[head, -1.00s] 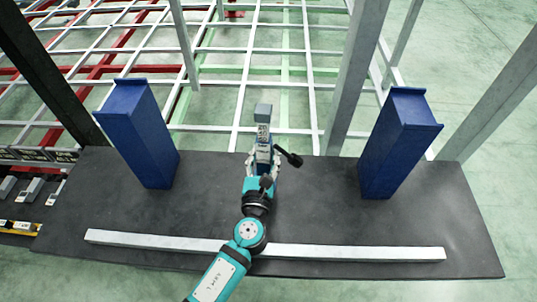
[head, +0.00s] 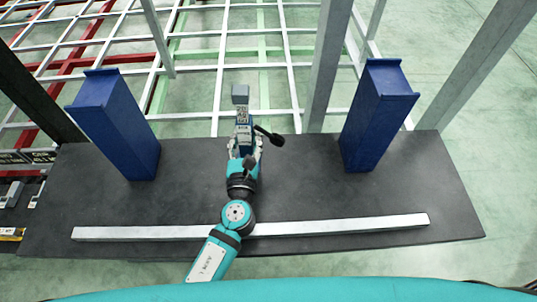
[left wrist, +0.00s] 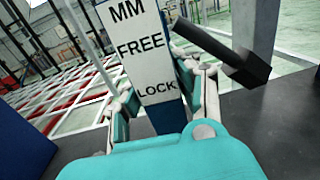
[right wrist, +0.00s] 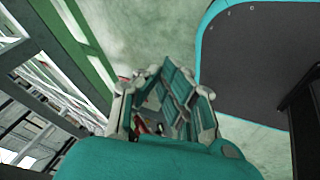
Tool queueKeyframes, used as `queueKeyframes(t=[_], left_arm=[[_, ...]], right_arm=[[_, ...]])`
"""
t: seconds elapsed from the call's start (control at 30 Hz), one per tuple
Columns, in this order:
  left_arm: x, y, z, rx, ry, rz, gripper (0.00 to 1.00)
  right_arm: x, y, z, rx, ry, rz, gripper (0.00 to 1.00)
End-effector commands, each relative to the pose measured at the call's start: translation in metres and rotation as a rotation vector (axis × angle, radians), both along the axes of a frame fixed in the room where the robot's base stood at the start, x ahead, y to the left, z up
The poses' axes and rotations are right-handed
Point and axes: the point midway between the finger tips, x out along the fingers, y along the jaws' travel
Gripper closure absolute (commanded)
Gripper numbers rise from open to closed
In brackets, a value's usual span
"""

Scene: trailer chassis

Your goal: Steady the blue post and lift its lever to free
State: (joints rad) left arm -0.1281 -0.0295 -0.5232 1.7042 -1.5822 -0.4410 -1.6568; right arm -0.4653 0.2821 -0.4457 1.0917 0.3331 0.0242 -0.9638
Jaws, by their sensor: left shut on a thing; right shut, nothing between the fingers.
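The slim post (head: 241,115) stands upright near the table's far edge in the head view, with a grey top. In the left wrist view its blue body (left wrist: 168,119) shows below a white label reading MM, FREE and LOCK. Its black lever (head: 268,135) sticks out to the right; in the left wrist view the lever (left wrist: 225,50) slopes down to a thick end. My left gripper (head: 244,146) is shut on the post, with fingers on both sides (left wrist: 166,95). My right gripper (right wrist: 166,95) is shut and empty, away from the post, and shows only in the right wrist view.
Two large blue blocks (head: 117,125) (head: 378,115) stand left and right on the dark table (head: 300,190). A long pale bar (head: 340,226) lies along its near side, under my left arm. A metal frame (head: 200,75) lies beyond, with grey uprights (head: 327,70).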

Motion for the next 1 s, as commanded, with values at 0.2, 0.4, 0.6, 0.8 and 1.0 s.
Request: queueKeyframes(t=[0.2,0.4,0.6,0.8,1.0], left_arm=[[0.000,0.000,0.000,0.000,0.001,-0.001,1.00],[0.000,0.000,0.000,0.000,0.001,-0.001,1.00],[0.000,0.000,0.000,0.000,0.001,0.000,1.00],[0.000,0.000,0.000,0.000,0.001,0.000,1.00],[0.000,0.000,0.000,0.000,0.000,-0.001,1.00]], right_arm=[[0.005,0.058,0.080,-0.061,-0.324,0.403,1.00],[-0.009,0.104,0.157,-0.136,-0.593,0.643,1.00],[-0.023,0.129,0.211,-0.201,-0.755,0.752,1.00],[-0.030,0.147,0.264,-0.253,-0.885,0.805,1.00],[0.017,0.168,0.327,-0.179,-1.021,0.724,1.00]])
